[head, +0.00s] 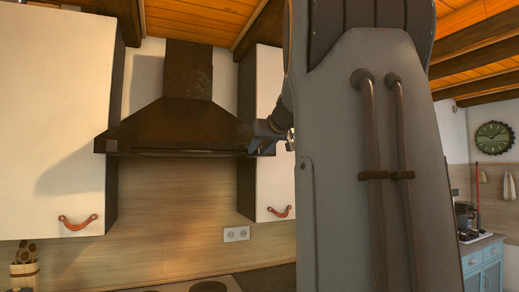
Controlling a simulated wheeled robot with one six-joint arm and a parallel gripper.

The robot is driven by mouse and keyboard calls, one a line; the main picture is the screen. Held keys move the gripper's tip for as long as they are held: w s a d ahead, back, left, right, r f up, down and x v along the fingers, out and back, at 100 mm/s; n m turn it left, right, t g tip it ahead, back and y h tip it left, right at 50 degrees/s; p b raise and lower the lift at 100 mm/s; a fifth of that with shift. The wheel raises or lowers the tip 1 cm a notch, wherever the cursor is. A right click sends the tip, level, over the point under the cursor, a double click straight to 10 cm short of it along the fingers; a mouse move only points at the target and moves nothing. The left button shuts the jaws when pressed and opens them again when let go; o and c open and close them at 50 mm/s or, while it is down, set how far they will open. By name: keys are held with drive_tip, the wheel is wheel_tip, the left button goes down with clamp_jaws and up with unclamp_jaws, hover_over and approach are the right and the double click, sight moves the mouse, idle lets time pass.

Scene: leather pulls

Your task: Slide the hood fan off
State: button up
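The dark brown range hood (180,125) hangs on the wall between two white cabinets, with its chimney rising to the ceiling. A thin front strip (185,152) runs along its lower edge; the fan slider's setting is too small to tell. A small square patch shows at the strip's left end. My gripper (270,136) is at the right end of the hood, at the height of its lower edge. It looks close to the hood, but I cannot tell whether it touches. Its fingers are dark and small, partly hidden by my large grey arm, so their opening is unclear.
White cabinets with leather pulls flank the hood: the left cabinet (55,120) and the right cabinet (268,185). A cooktop (180,286) lies below, with an outlet (236,234) above it. A utensil holder (25,275) stands at lower left. My arm covers the right middle.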

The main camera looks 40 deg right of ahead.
drive_tip(key=b+v, duration=0.3)
drive_tip(key=v, duration=0.4)
drive_tip(key=shift+s+r, duration=0.15)
drive_tip(key=shift+s, duration=0.25)
drive_tip(key=shift+a, duration=0.1)
drive_tip(key=w+a+f+g+y, duration=0.1)
drive_tip(key=a+f+g, duration=0.1)
drive_tip(key=a+f, duration=0.75)
drive_tip(key=w+a+f+g+y, duration=0.2)
drive_tip(key=a+f, duration=0.2)
drive_tip(key=f, duration=1)
drive_tip(key=w+a+f+g+y, duration=0.15)
drive_tip(key=a+f, duration=0.45)
drive_tip(key=f, duration=0.6)
drive_tip(key=s+a+f+n+g, duration=0.1)
drive_tip(key=s+a+f+g, duration=0.2)
drive_tip(key=s+a+f, duration=0.6)
drive_tip(key=s+a+f+n+g, duration=0.2)
drive_tip(key=s+a+f, duration=0.7)
drive_tip(key=f, duration=0.6)
drive_tip(key=shift+s+a+f+n+g, duration=0.25)
drive_tip(key=shift+s+a+n+g, duration=0.15)
drive_tip(key=shift+s, duration=0.45)
drive_tip(key=shift+d, duration=0.1)
